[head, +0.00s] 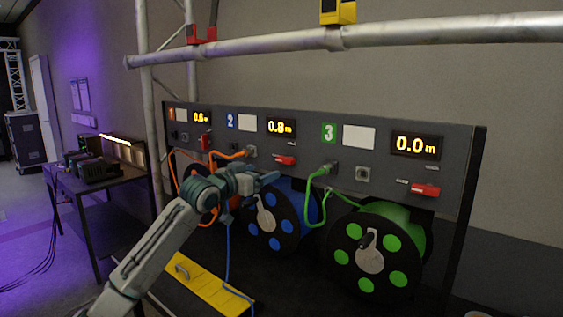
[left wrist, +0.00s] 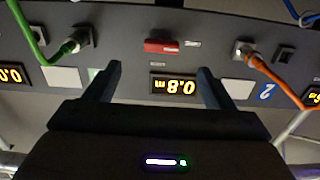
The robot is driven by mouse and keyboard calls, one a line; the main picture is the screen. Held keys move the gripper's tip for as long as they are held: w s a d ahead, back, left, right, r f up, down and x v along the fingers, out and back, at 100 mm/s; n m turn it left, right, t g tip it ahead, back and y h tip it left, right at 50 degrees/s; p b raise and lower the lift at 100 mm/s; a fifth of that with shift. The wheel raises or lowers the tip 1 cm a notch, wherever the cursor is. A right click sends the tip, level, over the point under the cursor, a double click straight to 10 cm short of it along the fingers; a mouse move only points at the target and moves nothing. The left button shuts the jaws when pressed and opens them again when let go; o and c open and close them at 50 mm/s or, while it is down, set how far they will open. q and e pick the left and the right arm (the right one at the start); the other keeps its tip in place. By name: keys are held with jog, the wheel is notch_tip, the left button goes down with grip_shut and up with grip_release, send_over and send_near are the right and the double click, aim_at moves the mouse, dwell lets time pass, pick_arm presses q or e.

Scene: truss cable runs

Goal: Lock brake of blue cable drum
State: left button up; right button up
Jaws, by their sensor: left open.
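The blue cable drum (head: 283,217) sits under section 2 of the grey panel, with a pale hub plate and blue round spots. The red brake lever (head: 284,160) of section 2 is on the panel above it, below the 0.8 m display (head: 280,127). In the left wrist view, upside down, the red lever (left wrist: 161,47) lies just beyond the fingertips, roughly midway between them. My left gripper (head: 272,179) is open and empty in front of the drum's upper part, also seen in the left wrist view (left wrist: 159,70). It appears apart from the lever.
A green cable (head: 312,200) and an orange cable (head: 230,155) plug into the panel on either side of the lever. The green drum (head: 375,250) is at the right. A yellow ramp (head: 205,288) lies at the front. A truss bar (head: 400,36) crosses above.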

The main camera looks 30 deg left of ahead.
aim_at(283, 161)
pick_arm(q)
jog(key=w+p, duration=0.1)
jog(key=w, duration=0.2)
jog(key=w+p, duration=0.2)
jog(key=w, duration=0.1)
jog(key=w+r+p, duration=0.1)
jog(key=w, duration=0.3)
jog(key=shift+d+p, duration=0.25)
jog(key=shift+p, duration=0.1)
jog(key=shift+w+f, duration=0.15)
jog(key=shift+w, duration=0.3)
jog(key=c, duration=1)
